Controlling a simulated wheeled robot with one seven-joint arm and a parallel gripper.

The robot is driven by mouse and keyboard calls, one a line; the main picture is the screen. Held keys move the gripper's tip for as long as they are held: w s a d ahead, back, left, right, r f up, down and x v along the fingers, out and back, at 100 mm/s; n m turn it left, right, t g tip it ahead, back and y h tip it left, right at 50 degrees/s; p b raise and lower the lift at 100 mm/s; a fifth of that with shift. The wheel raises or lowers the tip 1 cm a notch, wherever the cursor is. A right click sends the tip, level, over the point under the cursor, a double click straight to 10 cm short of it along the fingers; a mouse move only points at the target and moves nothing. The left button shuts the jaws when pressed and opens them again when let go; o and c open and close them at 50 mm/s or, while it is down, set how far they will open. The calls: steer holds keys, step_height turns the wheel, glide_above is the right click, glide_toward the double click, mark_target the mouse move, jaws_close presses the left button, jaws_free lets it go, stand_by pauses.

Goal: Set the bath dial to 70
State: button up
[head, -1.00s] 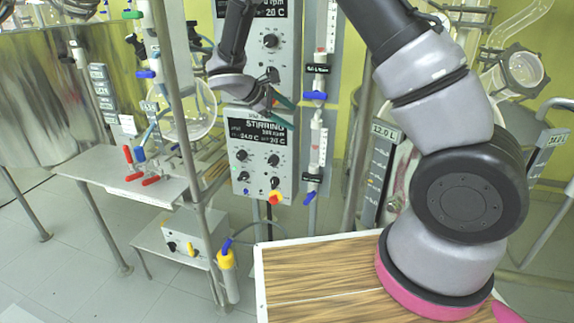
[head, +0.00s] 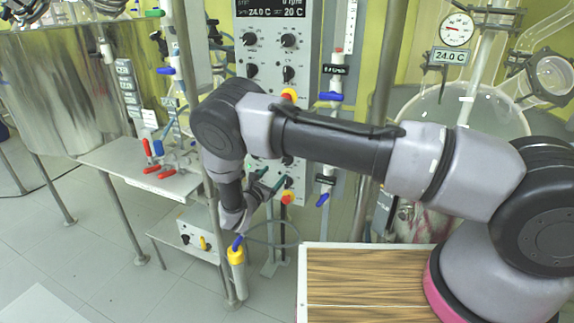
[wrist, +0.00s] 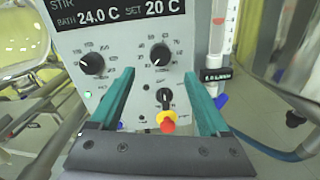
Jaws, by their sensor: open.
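In the wrist view, a grey control panel (wrist: 125,100) has a display (wrist: 120,14) reading BATH 24.0 C and SET 20 C. Below it are a left black dial (wrist: 91,62) and a right black dial (wrist: 160,54), the latter under the SET reading. Small dial labels are unreadable, so I cannot tell which is the bath dial. My gripper (wrist: 159,75) is open and empty, its green fingers either side of the right dial's lower area. A small black knob (wrist: 164,95) shows between them.
A red-and-yellow button (wrist: 167,121) sits below the small knob. A flow tube (wrist: 219,40) with a blue valve stands right of the panel. An upper panel (head: 262,60) is above. A shelf with red-handled valves (head: 152,172) is left, beside a metal post.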

steer(key=x, duration=0.8)
steer(key=shift+w, duration=0.3)
steer(key=shift+d, duration=0.15)
jaws_close()
